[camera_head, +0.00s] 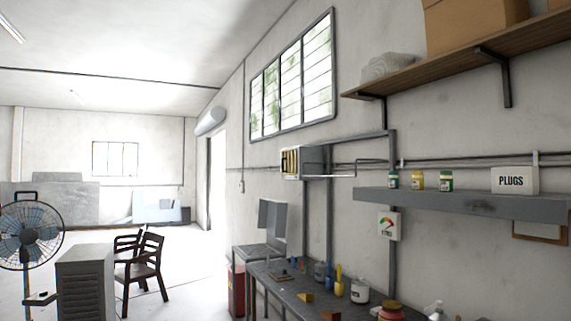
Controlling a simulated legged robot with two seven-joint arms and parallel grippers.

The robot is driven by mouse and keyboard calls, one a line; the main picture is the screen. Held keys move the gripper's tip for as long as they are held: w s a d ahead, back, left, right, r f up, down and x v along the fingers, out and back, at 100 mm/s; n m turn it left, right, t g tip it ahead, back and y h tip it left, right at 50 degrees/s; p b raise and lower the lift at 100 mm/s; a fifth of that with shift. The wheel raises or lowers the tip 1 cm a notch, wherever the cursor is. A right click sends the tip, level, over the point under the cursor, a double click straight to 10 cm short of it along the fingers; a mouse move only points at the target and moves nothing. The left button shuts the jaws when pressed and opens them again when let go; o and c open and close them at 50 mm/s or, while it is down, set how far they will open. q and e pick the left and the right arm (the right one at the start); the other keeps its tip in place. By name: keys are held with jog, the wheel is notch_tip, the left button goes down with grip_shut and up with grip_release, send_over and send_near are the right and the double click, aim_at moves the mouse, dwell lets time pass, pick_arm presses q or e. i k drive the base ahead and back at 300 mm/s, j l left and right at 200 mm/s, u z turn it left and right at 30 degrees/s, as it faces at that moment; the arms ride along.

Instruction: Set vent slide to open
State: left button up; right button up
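A small metal box (304,162) with a yellow and dark striped front hangs on a grey wall bracket in the middle of the view. It may carry the vent slide, but I cannot make out a slide or its position. A grey louvred cabinet (85,284) stands on the floor at the lower left, and no slide can be made out on it either. Neither of my grippers is in view.
A workbench (290,287) with bottles and jars runs along the right wall. Above it are a grey shelf (470,206) and a wooden shelf (460,71). A fan (29,236) and dark chairs (145,265) stand at the left. Floor beyond the chairs looks open.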

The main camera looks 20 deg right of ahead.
aim_at(291, 151)
jog(key=z, duration=0.2)
jog(key=i+z, duration=0.15)
jog(key=i, duration=1.65)
jog(key=i+j, duration=0.1)
jog(key=i, duration=0.8)
jog(key=i+j, duration=0.15)
jog(key=i, duration=0.75)
jog(key=i+j, duration=0.1)
jog(key=i, duration=0.8)
